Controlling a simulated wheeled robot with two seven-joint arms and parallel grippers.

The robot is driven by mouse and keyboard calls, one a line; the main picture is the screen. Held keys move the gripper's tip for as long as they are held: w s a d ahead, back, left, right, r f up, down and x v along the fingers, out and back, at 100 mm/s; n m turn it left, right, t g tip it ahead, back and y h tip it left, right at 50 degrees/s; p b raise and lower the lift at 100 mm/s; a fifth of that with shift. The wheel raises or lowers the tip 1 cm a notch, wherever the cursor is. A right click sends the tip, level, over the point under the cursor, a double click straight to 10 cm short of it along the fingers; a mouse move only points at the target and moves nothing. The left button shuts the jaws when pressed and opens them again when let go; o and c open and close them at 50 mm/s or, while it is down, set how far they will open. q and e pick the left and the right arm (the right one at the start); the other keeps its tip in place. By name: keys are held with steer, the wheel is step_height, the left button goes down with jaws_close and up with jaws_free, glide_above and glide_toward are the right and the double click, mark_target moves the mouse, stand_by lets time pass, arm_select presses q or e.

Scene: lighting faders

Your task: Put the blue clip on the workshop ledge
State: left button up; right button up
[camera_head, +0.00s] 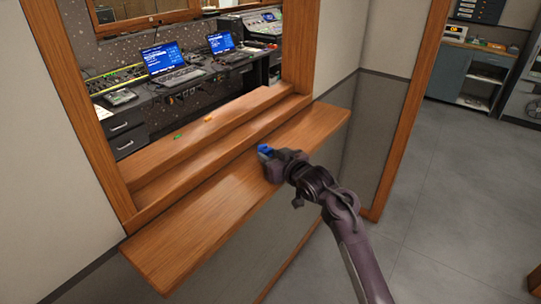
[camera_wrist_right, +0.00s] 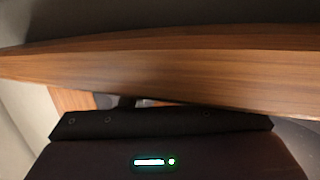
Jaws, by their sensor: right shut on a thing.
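The blue clip (camera_head: 264,149) is small and bright blue, at the tip of my right gripper (camera_head: 268,154). The right gripper is shut on it, over the right half of the lower wooden ledge (camera_head: 205,222) in the head view. I cannot tell whether the clip touches the wood. In the right wrist view, a wooden board (camera_wrist_right: 160,70) spans the picture above the dark gripper body (camera_wrist_right: 160,125); the clip is not clear there. My left gripper is not in view.
A stepped wooden sill (camera_head: 195,150) rises behind the ledge, with a green piece (camera_head: 178,136) and an orange piece (camera_head: 209,118) on it. The ledge's left part is bare. Laptops (camera_head: 170,65) stand on a desk beyond the opening. Floor (camera_head: 450,190) is clear at right.

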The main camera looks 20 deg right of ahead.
steer(key=o, duration=0.5)
steer(key=shift+f, duration=0.15)
steer(key=o, duration=0.4)
steer(key=shift+o, duration=0.2)
steer(key=shift+r, duration=0.25)
steer(key=shift+s+d+f, duration=0.1)
steer(key=shift+s+d, duration=0.05)
steer(key=shift+s, duration=0.2)
steer(key=b+v, duration=0.1)
steer(key=v, duration=1)
steer(key=shift+r+b, duration=0.25)
steer(key=shift+b, duration=0.15)
